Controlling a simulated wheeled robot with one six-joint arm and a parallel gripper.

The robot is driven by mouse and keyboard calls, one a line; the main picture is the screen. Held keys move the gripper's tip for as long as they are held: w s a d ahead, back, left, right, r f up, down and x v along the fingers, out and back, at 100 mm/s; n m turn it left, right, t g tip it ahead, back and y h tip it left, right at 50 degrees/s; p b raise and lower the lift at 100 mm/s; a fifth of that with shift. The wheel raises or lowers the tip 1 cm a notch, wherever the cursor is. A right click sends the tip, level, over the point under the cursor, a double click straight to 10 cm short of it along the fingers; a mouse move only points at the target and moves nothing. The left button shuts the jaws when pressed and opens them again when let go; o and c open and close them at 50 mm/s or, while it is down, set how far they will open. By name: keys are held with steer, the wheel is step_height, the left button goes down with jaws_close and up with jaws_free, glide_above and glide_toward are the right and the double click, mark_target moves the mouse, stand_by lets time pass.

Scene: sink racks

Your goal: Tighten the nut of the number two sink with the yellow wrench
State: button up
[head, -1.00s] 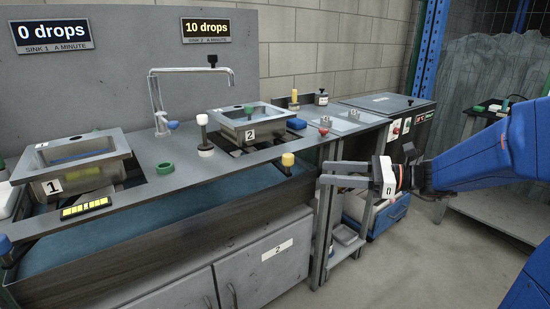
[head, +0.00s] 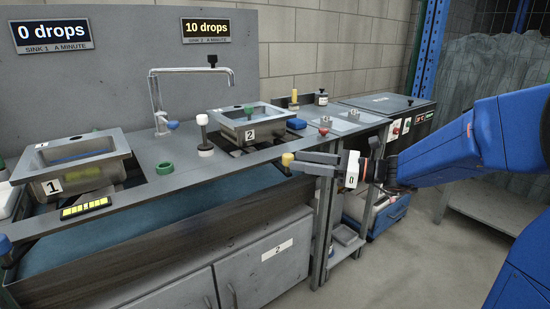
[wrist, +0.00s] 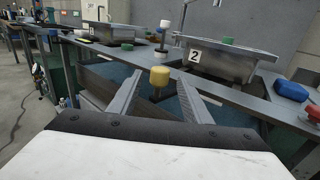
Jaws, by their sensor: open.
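The number two sink (head: 250,122) is a steel basin marked 2, set in the bench top; it also shows in the wrist view (wrist: 228,62). Its nut cannot be made out. A yellow cylindrical knob (head: 287,160), seemingly the yellow wrench's handle, stands upright at the bench's front edge. In the wrist view the yellow knob (wrist: 159,79) is ahead, between the two fingers' lines. The rest of the wrench is not clear. My gripper (head: 297,163) is open and empty, level with the knob and just right of it. Whether the fingertips overlap it cannot be told.
The number one sink (head: 75,160) is at the left. A white knob (head: 205,152) and green ring (head: 165,168) are on the bench. A blue block (head: 296,124) lies right of sink two. Displays read 0 drops (head: 52,34) and 10 drops (head: 206,29). The floor at right is open.

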steer(key=shift+x, duration=4.3)
jaws_close()
